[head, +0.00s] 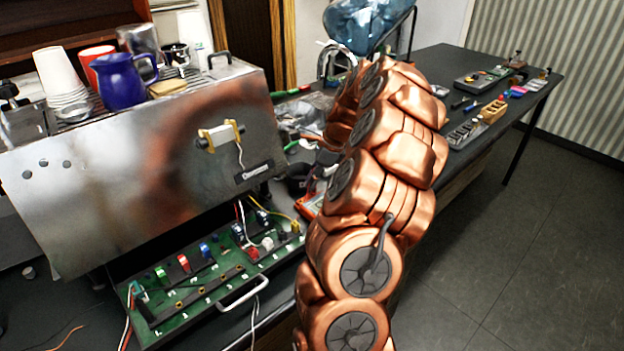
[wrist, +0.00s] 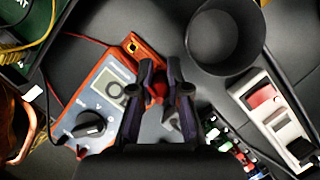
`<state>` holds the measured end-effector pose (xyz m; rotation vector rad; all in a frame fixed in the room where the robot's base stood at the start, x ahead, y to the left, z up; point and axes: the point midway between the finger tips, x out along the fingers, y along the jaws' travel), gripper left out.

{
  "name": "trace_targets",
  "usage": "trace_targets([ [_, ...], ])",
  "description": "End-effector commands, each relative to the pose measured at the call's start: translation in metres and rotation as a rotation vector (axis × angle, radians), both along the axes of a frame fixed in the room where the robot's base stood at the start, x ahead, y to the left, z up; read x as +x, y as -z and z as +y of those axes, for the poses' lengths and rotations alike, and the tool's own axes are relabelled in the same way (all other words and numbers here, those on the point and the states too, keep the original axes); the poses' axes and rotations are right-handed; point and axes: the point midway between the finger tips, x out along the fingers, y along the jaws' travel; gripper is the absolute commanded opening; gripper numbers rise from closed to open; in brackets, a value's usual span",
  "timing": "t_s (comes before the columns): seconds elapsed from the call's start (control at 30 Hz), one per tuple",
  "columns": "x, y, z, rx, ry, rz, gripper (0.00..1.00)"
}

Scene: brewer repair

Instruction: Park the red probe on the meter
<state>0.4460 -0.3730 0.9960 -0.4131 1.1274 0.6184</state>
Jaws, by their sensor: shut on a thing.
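The meter (wrist: 103,92) lies in the wrist view, a grey-blue case with an orange rim, a display showing a digit I cannot read surely, and a black dial. An orange piece with holes (wrist: 132,45) is at its top edge. My gripper (wrist: 162,70) is over the meter's right side, its dark jaws shut on the red probe (wrist: 157,88), of which only a small red part shows between the fingers. The probe's tip is hidden. In the head view only the meter's orange edge (head: 309,206) shows beside my copper arm, which hides the gripper.
A black cup (wrist: 222,38) stands right of the gripper. A white switch unit (wrist: 268,105) and coloured terminals (wrist: 232,150) lie further right. A thin red lead (wrist: 84,39) runs at the upper left. The steel brewer (head: 150,160) and green circuit drawer (head: 205,290) are left of the arm.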

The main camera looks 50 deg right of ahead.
Motion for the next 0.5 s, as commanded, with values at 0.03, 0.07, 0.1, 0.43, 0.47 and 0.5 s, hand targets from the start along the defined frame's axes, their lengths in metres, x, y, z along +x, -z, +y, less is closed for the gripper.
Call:
trace_targets([
  [0.03,-0.0001,0.0008,-0.0002,0.000,0.000,0.000,0.00],
  [0.07,0.0000,0.0007,-0.0002,0.000,0.000,0.000,0.00],
  [0.1,0.0000,0.0007,-0.0001,0.000,0.000,0.000,0.00],
  [0.43,0.0000,0.0004,-0.0001,0.000,0.000,0.000,0.27],
  [0.47,0.0000,0.0004,-0.0001,0.000,0.000,0.000,0.31],
  [0.5,0.0000,0.0004,-0.0001,0.000,0.000,0.000,0.35],
])
